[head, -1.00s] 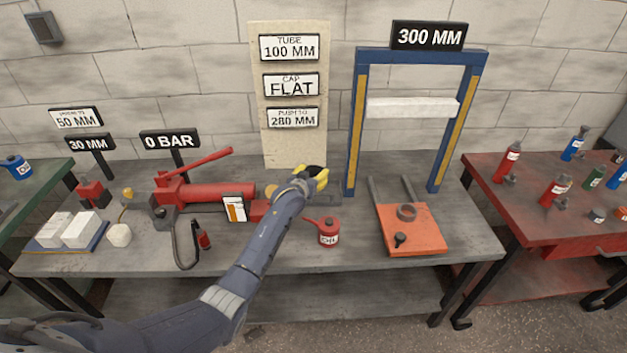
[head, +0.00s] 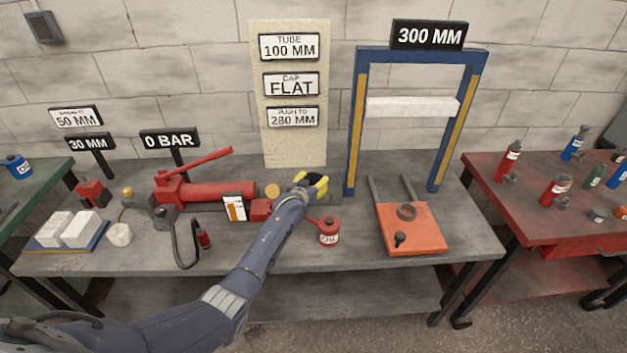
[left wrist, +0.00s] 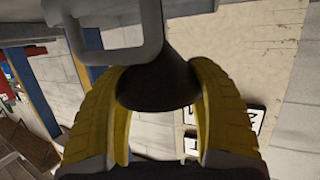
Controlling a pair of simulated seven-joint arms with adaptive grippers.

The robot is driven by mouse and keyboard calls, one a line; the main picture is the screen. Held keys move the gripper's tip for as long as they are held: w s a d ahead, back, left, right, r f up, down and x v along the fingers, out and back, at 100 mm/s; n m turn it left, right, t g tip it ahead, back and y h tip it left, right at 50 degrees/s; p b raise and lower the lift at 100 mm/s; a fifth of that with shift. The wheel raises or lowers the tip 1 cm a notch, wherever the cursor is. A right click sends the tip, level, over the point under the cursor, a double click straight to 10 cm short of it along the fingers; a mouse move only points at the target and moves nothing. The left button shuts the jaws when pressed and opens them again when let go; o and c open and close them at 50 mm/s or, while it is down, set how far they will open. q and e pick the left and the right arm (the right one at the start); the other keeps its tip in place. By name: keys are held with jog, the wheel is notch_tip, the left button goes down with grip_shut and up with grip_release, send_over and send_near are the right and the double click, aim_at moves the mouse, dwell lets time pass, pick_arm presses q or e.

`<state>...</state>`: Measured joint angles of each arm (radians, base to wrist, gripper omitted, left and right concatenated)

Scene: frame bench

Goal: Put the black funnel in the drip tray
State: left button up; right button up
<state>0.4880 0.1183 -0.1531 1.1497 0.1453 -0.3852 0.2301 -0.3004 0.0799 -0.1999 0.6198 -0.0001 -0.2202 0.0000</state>
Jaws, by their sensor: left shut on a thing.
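My left gripper (head: 316,185) is over the back middle of the grey bench, with yellow fingers. It also shows in the left wrist view (left wrist: 160,100), shut on the black funnel (left wrist: 160,84), a dark cone held between the two fingers. My right gripper is not in view.
A red oil can (head: 328,232) stands close to the right of my left arm. The red pump (head: 205,192) is to the left. An orange plate (head: 412,236) with small parts lies to the right, before the blue frame (head: 353,125).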

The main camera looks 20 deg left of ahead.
pick_arm(q)
jog(key=o, duration=1.4)
jog(key=shift+f, duration=0.1)
jog(key=shift+s+r, duration=0.15)
jog(key=shift+r, duration=0.5)
jog(key=v, duration=1.1)
jog(key=shift+s, duration=0.35)
jog(key=shift+r, duration=0.1)
